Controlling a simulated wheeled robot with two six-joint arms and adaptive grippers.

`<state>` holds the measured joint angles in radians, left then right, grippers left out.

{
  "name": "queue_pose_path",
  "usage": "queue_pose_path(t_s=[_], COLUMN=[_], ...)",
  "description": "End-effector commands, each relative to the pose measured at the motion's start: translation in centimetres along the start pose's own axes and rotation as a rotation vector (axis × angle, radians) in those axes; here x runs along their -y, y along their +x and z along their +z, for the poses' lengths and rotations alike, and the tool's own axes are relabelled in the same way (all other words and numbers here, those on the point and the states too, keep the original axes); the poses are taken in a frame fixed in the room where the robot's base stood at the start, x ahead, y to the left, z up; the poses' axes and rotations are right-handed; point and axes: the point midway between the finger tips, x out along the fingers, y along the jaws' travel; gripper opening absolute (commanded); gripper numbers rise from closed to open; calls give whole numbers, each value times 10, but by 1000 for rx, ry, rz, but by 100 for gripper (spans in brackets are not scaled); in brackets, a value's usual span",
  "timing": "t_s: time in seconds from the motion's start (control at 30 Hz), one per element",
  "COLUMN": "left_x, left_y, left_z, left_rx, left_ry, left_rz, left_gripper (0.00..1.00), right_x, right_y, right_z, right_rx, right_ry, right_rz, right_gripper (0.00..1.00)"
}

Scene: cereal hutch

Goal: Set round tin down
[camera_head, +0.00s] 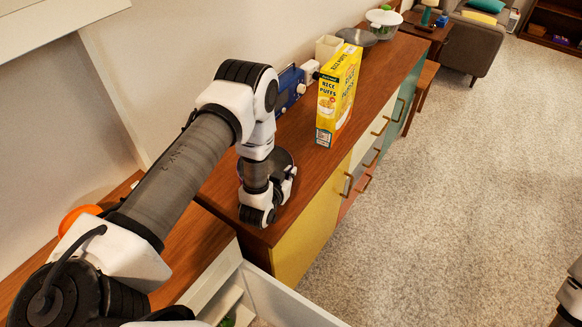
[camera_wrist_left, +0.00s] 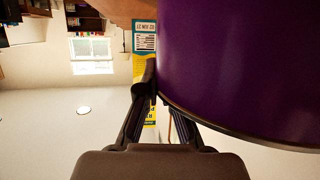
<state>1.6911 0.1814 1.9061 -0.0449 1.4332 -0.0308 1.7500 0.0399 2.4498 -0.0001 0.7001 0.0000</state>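The round tin fills the upper right of the left wrist view as a large purple curved wall (camera_wrist_left: 235,65) with a dark rim. My left gripper (camera_wrist_left: 158,88) is at the tin's edge there, one finger along its outer left side and the other partly hidden by the tin. The fingers look closed on its edge. In the head view my left gripper (camera_head: 264,205) points down over the near end of the wooden counter (camera_head: 310,165). A dark round top of the tin (camera_head: 283,160) shows just behind it, mostly hidden by my wrist. I cannot tell whether its base touches the counter.
A yellow cereal box (camera_head: 338,95) stands upright on the counter beyond the gripper. Behind it are a blue device (camera_head: 290,88), a cream container (camera_head: 328,47), a grey bowl (camera_head: 356,36) and a lidded pot (camera_head: 384,22). An open drawer (camera_head: 265,300) lies below. An orange object (camera_head: 78,217) is at left.

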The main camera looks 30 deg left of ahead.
Motion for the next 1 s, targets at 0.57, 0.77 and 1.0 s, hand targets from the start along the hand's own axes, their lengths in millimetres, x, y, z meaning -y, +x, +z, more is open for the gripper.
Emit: queue_pose_path(t_s=[0.57, 0.77, 1.0], left_x=[0, 0, 0], left_y=[2, 0, -40], left_z=[4, 0, 5], left_rx=[-1, -1, 4], left_ry=[0, 0, -2], left_rz=[0, 0, 0], left_gripper=[31, 31, 31], right_x=[0, 0, 0], right_y=[3, -1, 11], right_z=[0, 0, 0], right_rx=[0, 0, 0], right_ry=[0, 0, 0], right_rz=[0, 0, 0], right_gripper=[40, 40, 40])
